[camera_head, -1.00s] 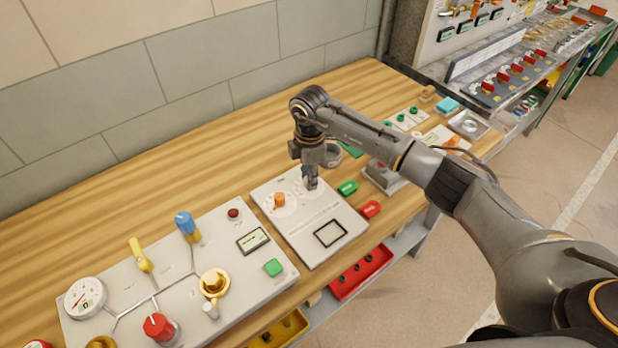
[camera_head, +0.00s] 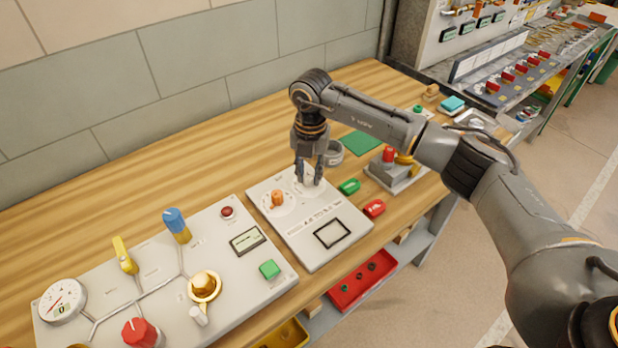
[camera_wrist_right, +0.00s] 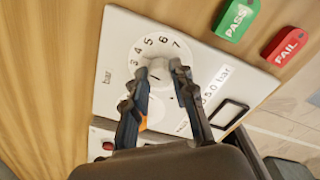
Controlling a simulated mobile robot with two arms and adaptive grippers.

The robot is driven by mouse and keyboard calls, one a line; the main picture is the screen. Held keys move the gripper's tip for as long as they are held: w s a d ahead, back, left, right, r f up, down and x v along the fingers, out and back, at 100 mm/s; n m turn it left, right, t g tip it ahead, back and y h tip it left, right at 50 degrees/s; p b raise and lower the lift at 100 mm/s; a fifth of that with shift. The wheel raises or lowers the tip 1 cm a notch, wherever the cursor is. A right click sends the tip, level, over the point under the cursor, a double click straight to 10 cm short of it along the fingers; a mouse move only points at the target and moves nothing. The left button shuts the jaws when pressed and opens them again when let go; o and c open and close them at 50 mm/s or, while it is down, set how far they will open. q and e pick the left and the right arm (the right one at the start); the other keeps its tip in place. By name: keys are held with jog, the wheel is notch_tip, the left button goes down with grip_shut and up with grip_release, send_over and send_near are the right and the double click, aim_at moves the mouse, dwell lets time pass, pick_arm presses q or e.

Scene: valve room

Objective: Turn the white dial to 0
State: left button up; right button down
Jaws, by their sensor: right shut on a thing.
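The white dial (camera_wrist_right: 160,71) sits on a light grey panel (camera_head: 290,242), on a round scale beside an orange knob (camera_head: 277,198). In the right wrist view, the digits 3 to 7 show around the dial; 0 and the dial's pointer cannot be made out. My right gripper (camera_head: 309,182) comes down from above with its fingers on either side of the dial, shut on it; the fingers (camera_wrist_right: 162,70) also show in the right wrist view and hide part of the scale. My left gripper is not in view.
Green PASS (camera_head: 349,187) and red FAIL (camera_head: 374,208) tags lie right of the panel. A larger panel with a gauge (camera_head: 62,301), a red knob (camera_head: 141,333) and a blue-topped handle (camera_head: 177,225) stands at left. The wooden bench behind is mostly clear.

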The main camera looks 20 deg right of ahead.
jog(key=n+b, duration=0.3)
jog(key=n, duration=0.2)
jog(key=shift+f+n, duration=0.15)
jog(key=shift+n, duration=0.15)
jog(key=n+b, duration=0.3)
jog(key=n, duration=0.2)
jog(key=n+b, duration=0.2)
jog(key=n, duration=0.3)
jog(key=shift+n, duration=0.4)
jog(key=n+b, duration=0.1)
jog(key=n, duration=0.4)
jog(key=shift+n, duration=0.3)
jog(key=c, duration=1.1)
grip_release()
